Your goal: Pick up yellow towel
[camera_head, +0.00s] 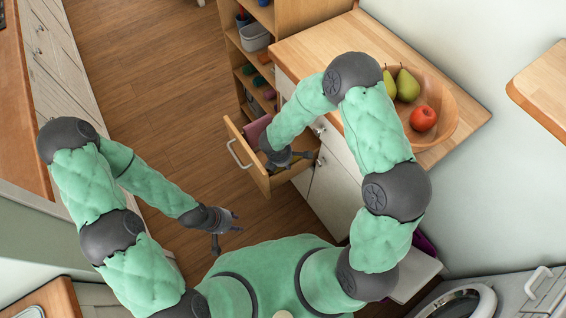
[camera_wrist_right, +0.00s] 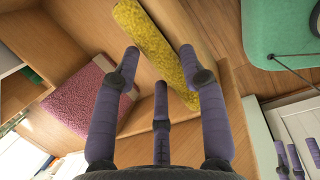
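The yellow towel (camera_wrist_right: 152,42) shows in the right wrist view as a rough, long rolled strip. It lies slantwise in the open wooden drawer (camera_head: 239,146). My right gripper (camera_head: 291,158) is down at the drawer in the head view; in its wrist view (camera_wrist_right: 160,58) its fingers are spread apart with the towel beyond and between them. No grip on the towel shows. In the head view the towel is not visible, with my right arm and gripper over the drawer. My left gripper (camera_head: 230,227) hangs empty above the floor with its fingers spread.
A pink towel (camera_wrist_right: 82,97) lies in the drawer beside the yellow one. The drawer walls stand close around my right gripper. A wooden counter (camera_head: 305,50) holds a bowl (camera_head: 446,103) with pears and a red apple. A shelf unit (camera_head: 290,14) stands behind the drawer. The left floor is clear.

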